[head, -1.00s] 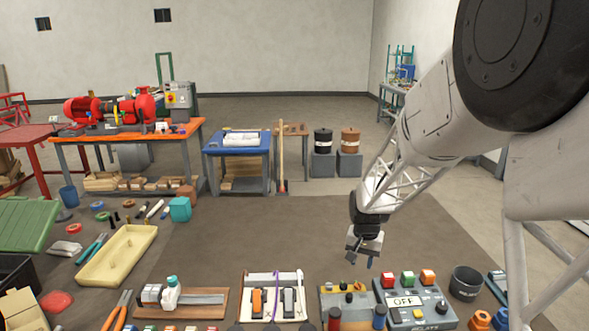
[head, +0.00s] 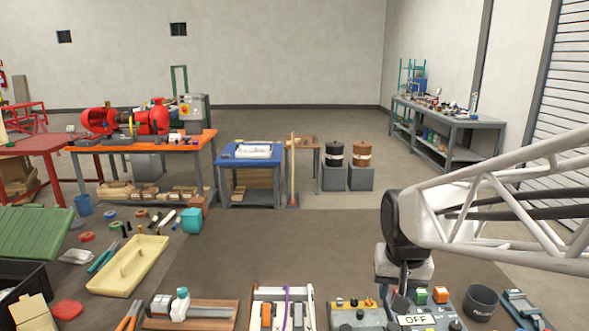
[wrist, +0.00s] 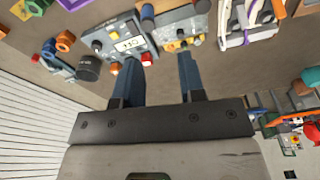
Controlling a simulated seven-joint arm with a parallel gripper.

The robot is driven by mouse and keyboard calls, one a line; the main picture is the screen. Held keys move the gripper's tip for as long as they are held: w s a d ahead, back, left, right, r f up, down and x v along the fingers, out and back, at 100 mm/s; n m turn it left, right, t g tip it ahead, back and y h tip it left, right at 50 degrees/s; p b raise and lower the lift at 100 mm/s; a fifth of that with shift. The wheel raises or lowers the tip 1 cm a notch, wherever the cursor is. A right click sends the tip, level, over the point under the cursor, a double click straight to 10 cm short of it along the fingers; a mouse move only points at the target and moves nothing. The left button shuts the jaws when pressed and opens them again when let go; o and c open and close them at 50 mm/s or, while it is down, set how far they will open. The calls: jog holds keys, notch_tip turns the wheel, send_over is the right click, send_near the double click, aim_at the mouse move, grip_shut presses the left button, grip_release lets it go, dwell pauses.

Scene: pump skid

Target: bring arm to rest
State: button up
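My arm comes in from the right edge of the head view, its white lattice link lying almost level. My gripper (head: 403,292) hangs below the black wrist joint, over the far edge of the grey control box (head: 446,322) whose display reads OFF. In the wrist view my gripper (wrist: 158,62) has its two blue fingers well apart with nothing between them. The control box also shows beyond the fingertips in the wrist view (wrist: 122,32). The fingertips are partly hidden among the box's buttons in the head view, so I cannot judge their height above it.
A dark cup (head: 481,302) stands right of the control box. A switch box (head: 352,316), a white tray (head: 282,296) and a wooden board (head: 215,312) line the front. A yellow tray (head: 128,266) lies at left. The brown floor mat behind them is largely clear.

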jog(key=s+a+r+n, duration=0.1)
jog(key=s+r, duration=0.1)
jog(key=s, duration=1.2)
jog(key=shift+s+n+t, duration=0.25)
jog(key=shift+n+t, duration=0.15)
